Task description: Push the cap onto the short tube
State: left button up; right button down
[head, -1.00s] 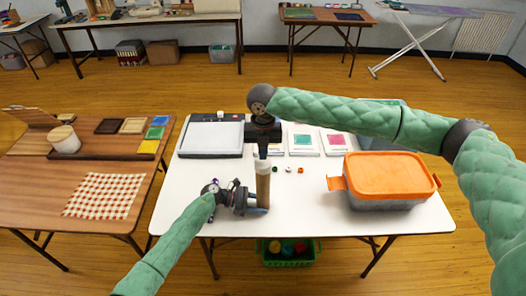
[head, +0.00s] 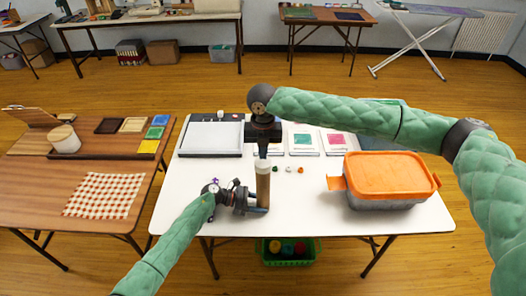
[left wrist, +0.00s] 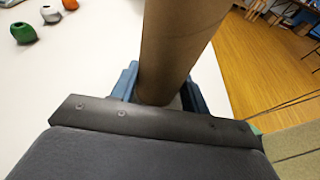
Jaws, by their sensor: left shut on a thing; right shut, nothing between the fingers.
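The brown cardboard tube (head: 263,186) stands upright near the front of the white table. It also fills the middle of the left wrist view (left wrist: 178,45). My left gripper (head: 262,209) is shut around its lower part, with blue fingers on both sides. A pale cap (head: 262,163) sits at the tube's top end; I cannot tell how far on it is. My right gripper (head: 263,152) is shut and empty, pointing down directly above the cap, at or very near contact. The cap is outside the left wrist view.
An orange-lidded box (head: 390,176) stands to the right. Several small coloured pieces, including a white one (head: 288,169), lie behind the tube. A flat light panel (head: 212,138) and picture cards (head: 302,140) lie at the back.

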jog(key=shift+f, duration=0.8)
dwell(0.6)
jog(key=shift+r, duration=0.15)
dwell(0.4)
pick_arm(q)
jog(key=o, duration=0.8)
pick_arm(e)
notch_tip(320, 180, up, 7)
jog(key=shift+f, duration=0.15)
pick_arm(q)
jog(key=shift+o, duration=0.2)
jog(key=shift+a+b, duration=0.5)
jog(key=shift+a, duration=0.1)
pick_arm(e)
jog(key=shift+f, duration=0.45)
pick_arm(q)
jog(key=b+v, duration=0.3)
jog(key=v, duration=0.2)
jog(key=shift+a, duration=0.2)
pick_arm(e)
notch_tip(320, 180, down, 3)
jog(key=shift+r, duration=0.1)
pick_arm(q)
jog(key=shift+a+r, duration=0.35)
jog(key=shift+a, duration=0.15)
pick_arm(e)
jog(key=shift+f, duration=0.25)
